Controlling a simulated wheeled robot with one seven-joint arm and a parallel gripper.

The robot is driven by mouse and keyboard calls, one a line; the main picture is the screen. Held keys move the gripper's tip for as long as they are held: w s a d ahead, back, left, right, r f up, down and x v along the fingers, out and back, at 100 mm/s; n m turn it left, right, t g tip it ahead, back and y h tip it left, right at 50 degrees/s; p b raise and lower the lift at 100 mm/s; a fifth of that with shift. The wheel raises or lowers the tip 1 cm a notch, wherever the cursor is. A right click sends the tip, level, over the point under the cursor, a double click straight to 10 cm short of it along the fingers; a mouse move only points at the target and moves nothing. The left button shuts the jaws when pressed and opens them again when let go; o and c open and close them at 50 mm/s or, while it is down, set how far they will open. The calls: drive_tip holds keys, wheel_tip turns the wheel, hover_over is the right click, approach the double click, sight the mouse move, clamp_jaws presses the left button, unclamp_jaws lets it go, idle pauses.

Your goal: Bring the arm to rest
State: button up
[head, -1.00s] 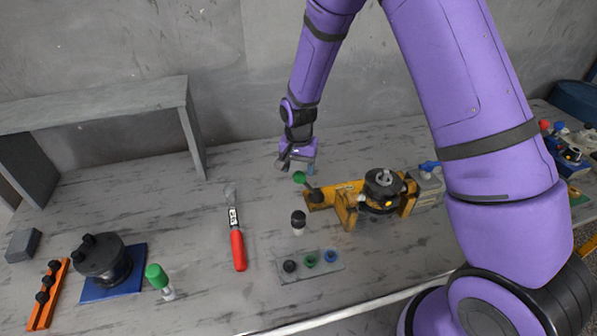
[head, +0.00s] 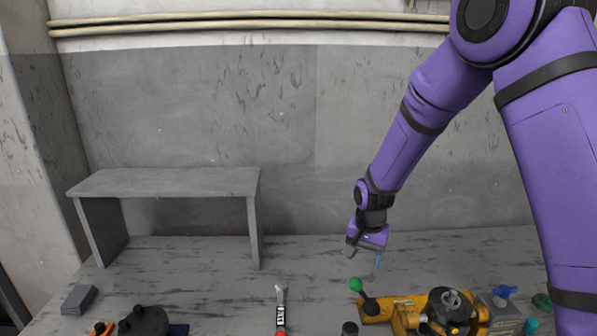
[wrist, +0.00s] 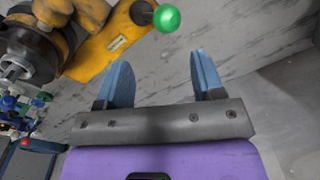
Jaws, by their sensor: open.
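My gripper (head: 366,252) hangs above the back of the grey workbench (head: 215,285), close to the wall. In the wrist view its two blue fingers (wrist: 160,85) stand apart with nothing between them. My purple arm reaches in from the upper right. A lever with a green ball knob (head: 355,284) rises from the yellow fixture (head: 404,308), below and slightly left of the gripper in the head view. In the wrist view the green knob (wrist: 167,18) lies beyond the fingers, apart from them.
A grey shelf stand (head: 165,182) stands at the back left. A red-handled tool (head: 281,305) lies mid-bench. A dark round part (head: 143,322) and a grey block (head: 79,299) are at left. The bench between stand and fixture is mostly clear. A wall closes the back.

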drive_tip(key=s+d+r+n+t, duration=0.1)
drive_tip(key=s+d+r, duration=0.3)
drive_tip(key=r, duration=0.6)
drive_tip(key=s+d+r+n+t, duration=0.1)
drive_tip(key=s+d+r+n, duration=0.1)
drive_tip(key=s+r, duration=0.6)
drive_tip(key=s+d+r+n+t, duration=0.1)
drive_tip(key=s+d+r, duration=0.1)
drive_tip(key=s+r, duration=0.3)
drive_tip(key=s+d+r+n+t, duration=0.1)
drive_tip(key=s+d+r, duration=0.2)
drive_tip(key=s, duration=1)
wheel_tip(320, 180, up, 3)
drive_tip(key=shift+s+d+r+n+t, duration=0.1)
drive_tip(key=shift+s+d+n+t, duration=0.1)
drive_tip(key=shift+d+n+t, duration=0.15)
